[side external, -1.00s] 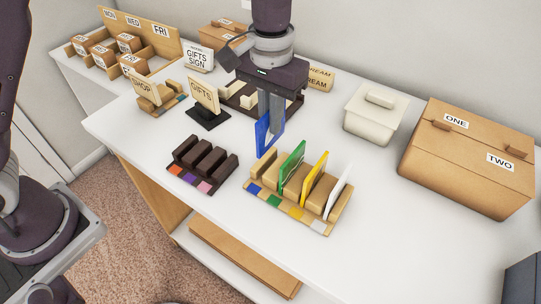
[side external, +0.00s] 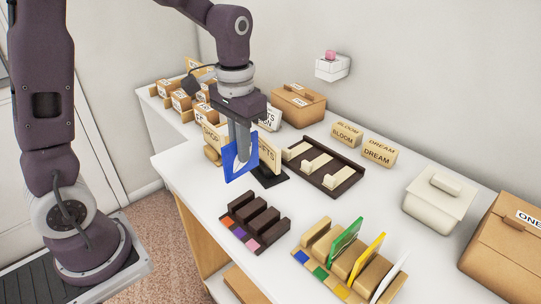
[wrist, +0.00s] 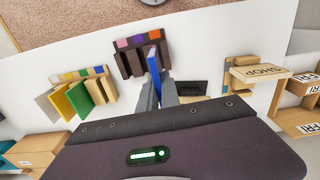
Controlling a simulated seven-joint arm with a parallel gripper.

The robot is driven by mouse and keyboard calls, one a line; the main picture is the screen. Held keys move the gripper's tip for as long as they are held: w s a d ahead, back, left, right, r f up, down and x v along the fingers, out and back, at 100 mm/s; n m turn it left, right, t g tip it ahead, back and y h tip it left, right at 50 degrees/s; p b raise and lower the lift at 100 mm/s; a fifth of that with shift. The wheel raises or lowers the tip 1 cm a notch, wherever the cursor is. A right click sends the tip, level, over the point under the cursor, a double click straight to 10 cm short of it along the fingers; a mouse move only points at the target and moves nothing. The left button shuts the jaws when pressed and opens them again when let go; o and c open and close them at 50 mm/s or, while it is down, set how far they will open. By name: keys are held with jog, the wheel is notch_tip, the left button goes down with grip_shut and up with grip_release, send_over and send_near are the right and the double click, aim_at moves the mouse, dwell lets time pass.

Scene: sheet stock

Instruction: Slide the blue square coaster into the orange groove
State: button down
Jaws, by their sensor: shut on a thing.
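My gripper (side external: 241,158) is shut on the blue square coaster (side external: 230,167) and holds it upright in the air. The coaster also shows in the wrist view (wrist: 153,59), edge-on beyond my fingers (wrist: 158,92). The dark brown rack (side external: 267,219) stands on the table below, toward the front. Its orange patch (side external: 228,221) marks the left end, beside purple and pink patches. In the wrist view the orange patch (wrist: 154,33) lies just beyond the coaster, which overlaps that end of the rack. No coaster shows in the dark rack.
A wooden rack (side external: 316,263) to the right holds green, yellow and white coasters. A dark tray (side external: 340,183) with cream pieces and a white lidded box (side external: 438,198) lie further right.

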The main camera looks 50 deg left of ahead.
aim_at(243, 174)
jog(key=shift+f, duration=4.75)
jog(key=shift+f, duration=1)
jog(key=c, duration=1.5)
grip_release()
jog(key=shift+r, duration=4.05)
